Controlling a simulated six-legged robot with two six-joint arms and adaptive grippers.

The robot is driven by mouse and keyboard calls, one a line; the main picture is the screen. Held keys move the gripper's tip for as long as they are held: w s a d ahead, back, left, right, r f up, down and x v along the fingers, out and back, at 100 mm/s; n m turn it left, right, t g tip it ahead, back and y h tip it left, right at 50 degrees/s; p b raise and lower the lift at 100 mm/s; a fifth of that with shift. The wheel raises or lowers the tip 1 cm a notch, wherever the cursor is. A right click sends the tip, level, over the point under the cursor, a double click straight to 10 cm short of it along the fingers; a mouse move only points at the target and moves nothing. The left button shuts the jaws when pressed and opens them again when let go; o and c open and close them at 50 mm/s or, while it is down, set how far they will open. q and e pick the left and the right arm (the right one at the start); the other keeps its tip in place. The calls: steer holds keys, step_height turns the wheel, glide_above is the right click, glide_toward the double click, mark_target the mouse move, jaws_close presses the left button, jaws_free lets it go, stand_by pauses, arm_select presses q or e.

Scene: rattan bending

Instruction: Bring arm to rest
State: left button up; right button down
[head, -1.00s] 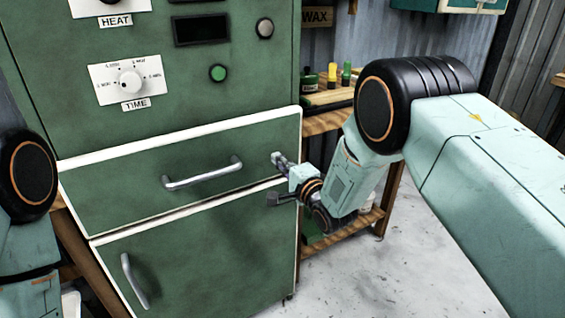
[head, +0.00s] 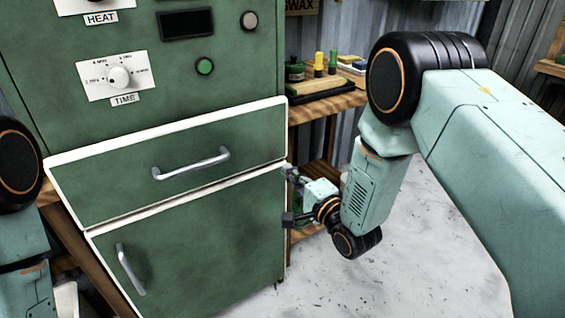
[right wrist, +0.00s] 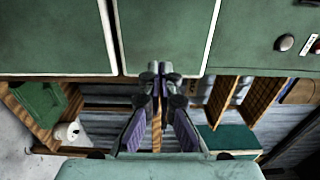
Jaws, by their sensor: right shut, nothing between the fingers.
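My right gripper (head: 290,197) is beside the right edge of the green cabinet (head: 200,245) in the head view. In the right wrist view its fingers (right wrist: 160,82) are together and empty, with the green cabinet fronts beyond them. I cannot tell whether the fingertips touch the cabinet. My right arm comes in from the right and bends down to the gripper. Part of my left arm shows at the left edge of the head view; its gripper is out of the picture.
The grey floor (head: 400,260) at the right is clear.

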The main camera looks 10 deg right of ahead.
steer(key=s+d+f+n+g+h, duration=0.25)
steer(key=s+f+n+g, duration=0.2)
steer(key=s+f, duration=0.4)
steer(key=s+d+f+n+g+h, duration=0.2)
steer(key=s+d+f+n+g, duration=0.15)
steer(key=s+f+n, duration=0.4)
steer(key=s+f+g, duration=0.2)
steer(key=s+g, duration=0.1)
steer(key=s, duration=0.6)
steer(key=s+d+f+n+g+h, duration=0.1)
steer(key=s+g, duration=0.2)
steer(key=s, duration=0.6)
steer(key=s+f+g, duration=0.2)
steer(key=s+g, duration=0.1)
steer(key=s, duration=0.6)
steer(key=shift+d+f+n+h, duration=0.3)
steer(key=shift+d+f+h, duration=0.05)
arm_select(q)
steer(key=shift+c, duration=0.3)
